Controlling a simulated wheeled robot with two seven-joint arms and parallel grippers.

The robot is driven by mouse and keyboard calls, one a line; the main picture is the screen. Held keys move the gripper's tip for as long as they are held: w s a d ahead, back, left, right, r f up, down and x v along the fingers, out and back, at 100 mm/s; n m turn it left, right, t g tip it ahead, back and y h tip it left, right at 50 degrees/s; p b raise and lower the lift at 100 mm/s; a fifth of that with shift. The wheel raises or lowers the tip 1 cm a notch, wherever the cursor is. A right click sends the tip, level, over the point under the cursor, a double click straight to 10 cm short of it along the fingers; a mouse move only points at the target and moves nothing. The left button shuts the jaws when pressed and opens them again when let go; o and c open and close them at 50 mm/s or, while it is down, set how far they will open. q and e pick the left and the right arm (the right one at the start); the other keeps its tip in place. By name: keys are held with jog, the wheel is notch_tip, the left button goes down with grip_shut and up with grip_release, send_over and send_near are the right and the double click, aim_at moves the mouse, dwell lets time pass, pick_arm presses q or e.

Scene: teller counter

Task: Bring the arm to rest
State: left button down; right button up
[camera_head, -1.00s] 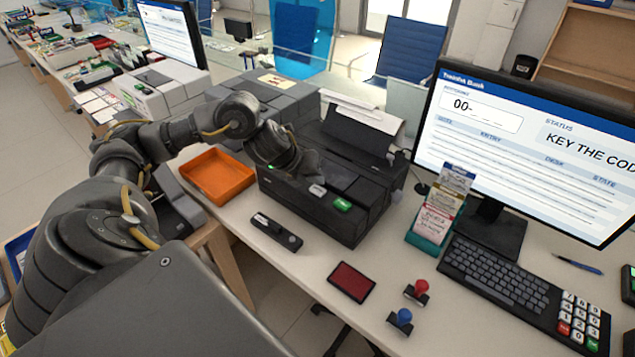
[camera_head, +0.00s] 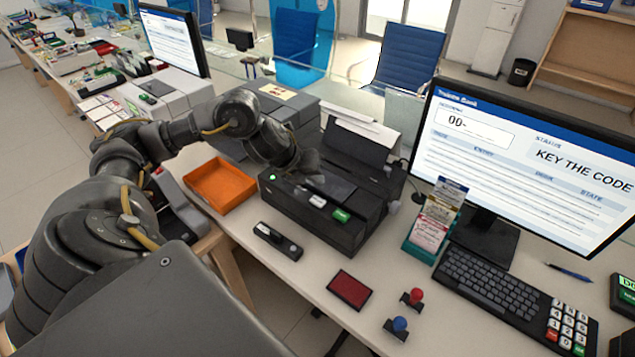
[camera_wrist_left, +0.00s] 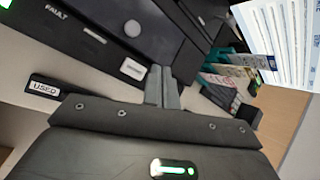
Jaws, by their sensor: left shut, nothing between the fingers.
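My left arm (camera_head: 110,225) comes in from the left and bends over the black printer (camera_head: 338,238). Its left gripper (camera_wrist_left: 161,82) shows in the left wrist view with both fingers together and nothing between them. In the head view the gripper is dark against the printer's top and hard to make out. In the wrist view the printer's dark body (camera_wrist_left: 125,32) with a "FAULT" label lies beyond the fingertips; I cannot tell whether they touch it. My right gripper is not in view.
An orange tray (camera_head: 219,186) stands left of the printer. A black device (camera_head: 278,241), a red pad (camera_head: 349,290) and two stamps lie in front. A teal leaflet holder (camera_head: 425,252), monitor (camera_head: 530,165) and keyboard (camera_head: 498,284) stand to the right.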

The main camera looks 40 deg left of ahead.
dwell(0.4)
